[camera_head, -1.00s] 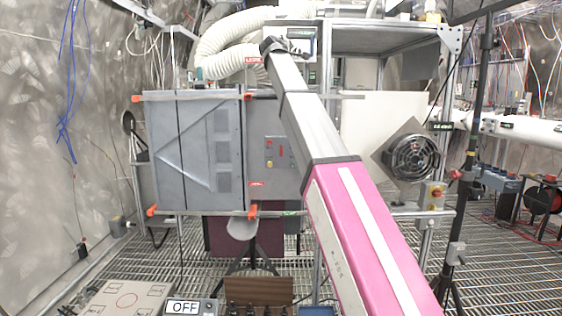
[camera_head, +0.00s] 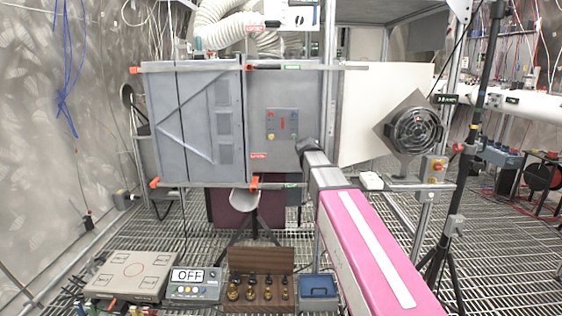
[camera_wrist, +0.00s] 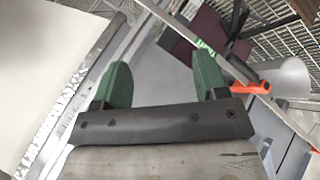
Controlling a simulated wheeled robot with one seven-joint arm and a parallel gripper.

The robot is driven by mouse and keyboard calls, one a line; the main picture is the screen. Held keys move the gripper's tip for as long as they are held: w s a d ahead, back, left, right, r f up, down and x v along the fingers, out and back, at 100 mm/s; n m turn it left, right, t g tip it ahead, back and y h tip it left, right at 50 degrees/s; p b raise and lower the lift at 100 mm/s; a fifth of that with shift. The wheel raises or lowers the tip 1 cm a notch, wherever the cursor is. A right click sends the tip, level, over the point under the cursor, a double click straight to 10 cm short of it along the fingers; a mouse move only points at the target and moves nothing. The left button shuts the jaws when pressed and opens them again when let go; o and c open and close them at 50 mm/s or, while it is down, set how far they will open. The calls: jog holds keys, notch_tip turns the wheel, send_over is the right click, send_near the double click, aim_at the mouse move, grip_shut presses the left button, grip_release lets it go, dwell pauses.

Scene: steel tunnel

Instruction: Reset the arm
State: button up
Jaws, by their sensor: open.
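My arm, with a pink link (camera_head: 365,235) and a grey forearm, reaches from the lower right toward the middle of the head view. Its dark end (camera_head: 308,146) is in front of the grey cabinet's right side, at about the height of the cabinet's lower half. In the wrist view my gripper (camera_wrist: 162,82) shows two green fingers spread wide apart. Nothing is between them. The fingers hardly show in the head view.
The grey cabinet (camera_head: 195,120) stands ahead, with a control panel (camera_head: 282,124) and orange-ended rails. A round fan (camera_head: 414,131) is at right. In front are a flat plate (camera_head: 130,273), an OFF display (camera_head: 190,275), a wooden weight stand (camera_head: 262,262) and a blue box (camera_head: 319,289).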

jog(key=s+d+f+m+g+y, duration=0.1)
jog(key=s+d+f+m+g, duration=0.1)
jog(key=s+f, duration=1.3)
jog(key=s+d+f+m+g+y, duration=0.2)
jog(key=s+f+m+g, duration=0.3)
jog(key=s+f, duration=1)
jog(key=shift+s+d+g+y, duration=0.15)
jog(key=shift+d+g+y, duration=0.1)
jog(key=shift+g+y, duration=0.05)
